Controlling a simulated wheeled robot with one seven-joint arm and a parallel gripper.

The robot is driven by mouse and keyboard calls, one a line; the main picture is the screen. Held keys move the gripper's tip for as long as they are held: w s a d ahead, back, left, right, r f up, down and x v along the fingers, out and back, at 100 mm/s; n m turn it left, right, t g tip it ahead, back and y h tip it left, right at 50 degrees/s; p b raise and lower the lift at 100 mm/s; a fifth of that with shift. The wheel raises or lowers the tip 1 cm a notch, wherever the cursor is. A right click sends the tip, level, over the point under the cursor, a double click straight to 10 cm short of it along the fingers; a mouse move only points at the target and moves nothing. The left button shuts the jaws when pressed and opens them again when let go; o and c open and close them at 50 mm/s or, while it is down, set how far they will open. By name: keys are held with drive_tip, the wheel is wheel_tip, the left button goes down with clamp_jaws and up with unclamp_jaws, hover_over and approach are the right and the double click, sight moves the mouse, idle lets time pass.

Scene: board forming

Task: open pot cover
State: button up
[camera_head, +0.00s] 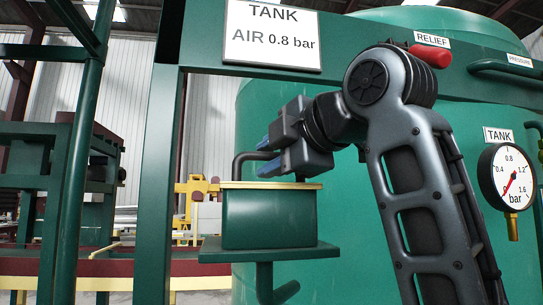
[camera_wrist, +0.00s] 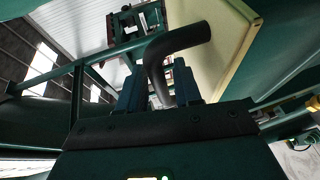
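The pot (camera_head: 269,218) is a green box standing on a small green shelf. My gripper (camera_head: 266,155), with blue fingertips, is at the handle just above the cover. In the wrist view the handle fills the gap between the fingers (camera_wrist: 160,88), so they appear closed on it.
A green shelf plate (camera_head: 215,250) holds the pot. A big green tank (camera_head: 400,22) with a pressure gauge (camera_head: 508,175) and a red relief part (camera_head: 430,54) is behind and right. A green frame post (camera_head: 155,180) stands left; a TANK sign (camera_head: 272,35) hangs above.

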clamp_jaws()
idle(0.3)
drive_tip(key=r, duration=0.1)
drive_tip(key=w+r, duration=0.1)
drive_tip(key=r, duration=0.1)
drive_tip(key=shift+w+a+r, duration=0.2)
drive_tip(key=shift+w+r, duration=0.1)
drive_tip(key=shift+w, duration=0.1)
drive_tip(key=shift+w+a+r+m+g+h, duration=0.15)
drive_tip(key=shift+w+r+m+g+h, duration=0.25)
drive_tip(key=shift+g, duration=0.3)
drive_tip(key=shift+r, duration=0.1)
drive_tip(key=shift+o, duration=0.9)
unclamp_jaws()
